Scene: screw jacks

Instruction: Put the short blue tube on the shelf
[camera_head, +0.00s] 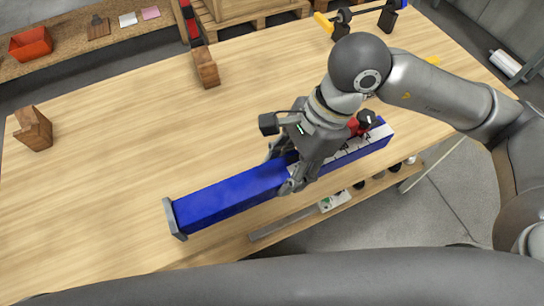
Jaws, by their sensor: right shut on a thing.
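A long blue square tube (232,196) with a grey end plate (175,219) lies across the wooden table near its front edge. Its right part bears a pale marked strip (347,151) and a small red and black part (362,123). My right gripper (284,172) reaches down over the middle of the tube. Its fingers are shut on the tube, one on each side. The hand and wrist hide part of the tube. My left gripper is not in view. I cannot tell from this view whether this is the short blue tube.
Wooden blocks stand on the table (110,150) at the left (34,128) and back (206,67). Clamp-like tools (345,18) lie at the back right. A lower shelf (275,228) with small items shows below the front edge.

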